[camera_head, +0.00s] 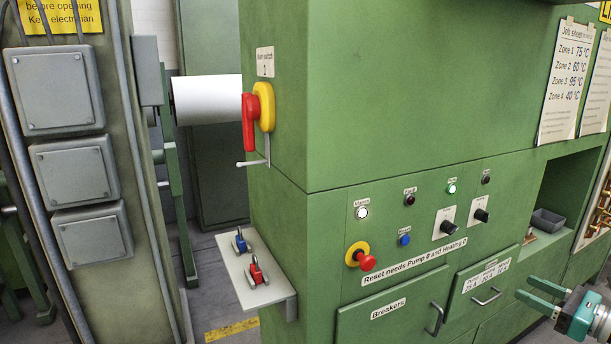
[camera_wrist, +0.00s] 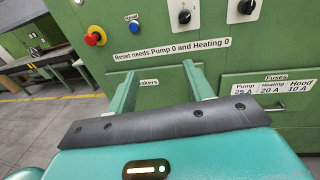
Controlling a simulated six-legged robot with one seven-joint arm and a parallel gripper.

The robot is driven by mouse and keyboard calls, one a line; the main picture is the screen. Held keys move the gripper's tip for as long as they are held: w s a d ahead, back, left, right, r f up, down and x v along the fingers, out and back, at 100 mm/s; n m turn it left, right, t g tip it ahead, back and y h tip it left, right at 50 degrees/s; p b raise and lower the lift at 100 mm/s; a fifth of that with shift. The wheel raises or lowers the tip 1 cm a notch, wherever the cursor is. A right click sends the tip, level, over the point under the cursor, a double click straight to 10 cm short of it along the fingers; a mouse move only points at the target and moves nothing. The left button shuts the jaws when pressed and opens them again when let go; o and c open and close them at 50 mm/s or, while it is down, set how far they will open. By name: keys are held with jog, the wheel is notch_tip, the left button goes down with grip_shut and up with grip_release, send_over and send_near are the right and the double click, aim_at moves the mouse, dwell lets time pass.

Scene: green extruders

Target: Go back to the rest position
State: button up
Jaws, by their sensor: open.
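My gripper (camera_head: 540,298) is at the lower right of the head view, in front of the green cabinet (camera_head: 400,110). Its two green fingers are apart with nothing between them. In the wrist view my gripper (camera_wrist: 160,82) points at the cabinet front, near the label "Reset needs Pump 0 and Heating 0" (camera_wrist: 172,49). The fingers partly cover the Breakers label and door in that view. I cannot tell the exact gap between the fingertips and the cabinet.
The cabinet carries a red emergency button (camera_head: 366,262), two black knobs (camera_head: 447,228) and a red-yellow main switch (camera_head: 258,108). A side shelf (camera_head: 244,277) holds a blue and a red padlock. Drawer handles (camera_head: 487,296) stick out near my gripper. Floor is free at left in the wrist view.

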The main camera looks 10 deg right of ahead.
jog(key=w+a+n+g, duration=0.2)
jog(key=a+n+g, duration=0.95)
jog(key=a, duration=1.55)
jog(key=s+a+n+t+h, duration=0.1)
jog(key=s+a+n+h, duration=0.6)
jog(key=s+a+n, duration=0.5)
jog(key=a+n, duration=0.1)
jog(key=n, duration=0.6)
jog(key=shift+s+f, duration=0.25)
jog(key=shift+f, duration=0.05)
